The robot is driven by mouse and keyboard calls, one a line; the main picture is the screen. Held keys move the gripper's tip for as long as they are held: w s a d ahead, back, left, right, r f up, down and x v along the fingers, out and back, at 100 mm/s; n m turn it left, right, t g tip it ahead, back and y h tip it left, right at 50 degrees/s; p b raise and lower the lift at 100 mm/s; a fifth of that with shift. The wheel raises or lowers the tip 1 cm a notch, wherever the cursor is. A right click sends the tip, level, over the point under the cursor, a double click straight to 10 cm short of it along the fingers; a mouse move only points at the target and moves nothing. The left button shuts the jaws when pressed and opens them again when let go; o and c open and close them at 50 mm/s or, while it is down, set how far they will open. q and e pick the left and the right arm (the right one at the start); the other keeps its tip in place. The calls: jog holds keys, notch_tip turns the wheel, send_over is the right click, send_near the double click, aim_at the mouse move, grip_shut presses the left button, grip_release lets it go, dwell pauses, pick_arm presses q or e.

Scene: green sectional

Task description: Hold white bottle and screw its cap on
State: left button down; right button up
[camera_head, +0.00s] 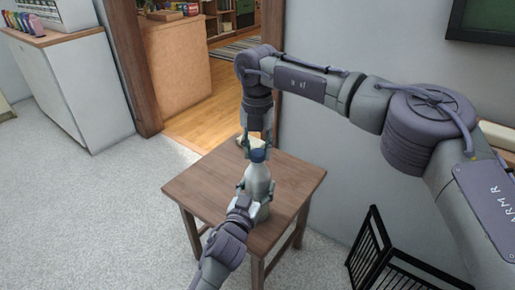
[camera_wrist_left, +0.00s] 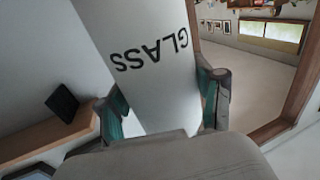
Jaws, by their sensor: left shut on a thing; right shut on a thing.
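My left gripper (camera_head: 254,192) is shut on the bottle's body from the front. In the left wrist view the bottle (camera_wrist_left: 135,35) fills the middle, with upside-down "GLASS" lettering, between the left gripper's fingers (camera_wrist_left: 162,104). My right gripper (camera_head: 257,149) points down from above and is shut on the cap. The fingers partly hide the cap, and I cannot tell how far it sits on the neck.
The small wooden table (camera_head: 200,190) has bare top around the bottle. A black rack (camera_head: 372,250) stands on the floor at right. A wall is behind the table, and a doorway with a wooden frame (camera_head: 128,60) is at back left. Carpet at left is clear.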

jog(key=m, duration=1.7)
jog(key=shift+m, duration=0.3)
jog(key=m, duration=0.5)
jog(key=o, duration=0.7)
